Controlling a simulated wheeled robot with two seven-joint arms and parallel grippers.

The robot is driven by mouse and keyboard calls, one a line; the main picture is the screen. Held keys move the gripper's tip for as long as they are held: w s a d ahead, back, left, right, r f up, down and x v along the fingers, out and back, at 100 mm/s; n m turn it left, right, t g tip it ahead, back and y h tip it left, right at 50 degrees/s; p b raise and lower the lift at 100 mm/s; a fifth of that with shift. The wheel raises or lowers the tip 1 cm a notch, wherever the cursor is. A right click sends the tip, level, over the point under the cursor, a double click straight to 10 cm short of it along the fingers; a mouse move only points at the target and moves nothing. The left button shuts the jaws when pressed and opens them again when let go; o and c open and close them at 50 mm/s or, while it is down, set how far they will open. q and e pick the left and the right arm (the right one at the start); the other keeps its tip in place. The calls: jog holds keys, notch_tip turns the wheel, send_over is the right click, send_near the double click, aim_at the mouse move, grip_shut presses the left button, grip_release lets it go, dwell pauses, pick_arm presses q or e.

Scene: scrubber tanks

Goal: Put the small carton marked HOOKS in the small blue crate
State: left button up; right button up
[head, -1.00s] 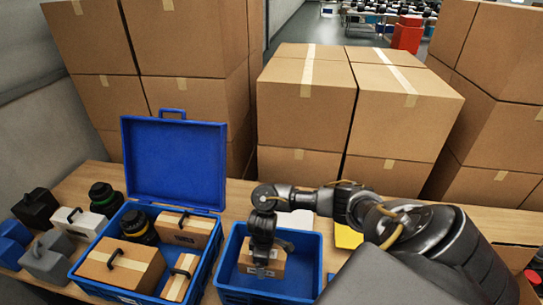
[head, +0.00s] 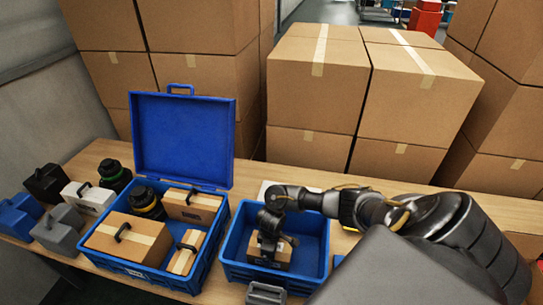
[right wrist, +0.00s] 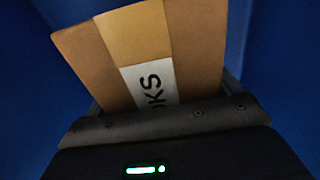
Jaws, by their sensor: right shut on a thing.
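The small carton (head: 268,255) is brown, with a pale tape band and a white label. In the right wrist view the carton (right wrist: 165,50) fills the top middle, and the label's visible letters read "OKS". My right gripper (head: 270,236) reaches down into the small blue crate (head: 231,268) and is shut on the carton, which is inside the crate walls. The carton looks tilted in the wrist view. Whether it touches the crate floor I cannot tell. My left gripper is not in view.
A larger open blue case (head: 183,140) with brown cartons and a black-lidded jar stands close on the left. Grey, white, blue and black cases (head: 60,228) sit further left. Stacked big boxes (head: 310,85) stand behind the table.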

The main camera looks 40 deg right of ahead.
jog(key=shift+f, duration=0.35)
jog(key=shift+f, duration=0.1)
jog(key=o, duration=0.8)
jog(key=shift+o, duration=0.2)
notch_tip(320, 180, up, 12)
jog(key=p, duration=0.4)
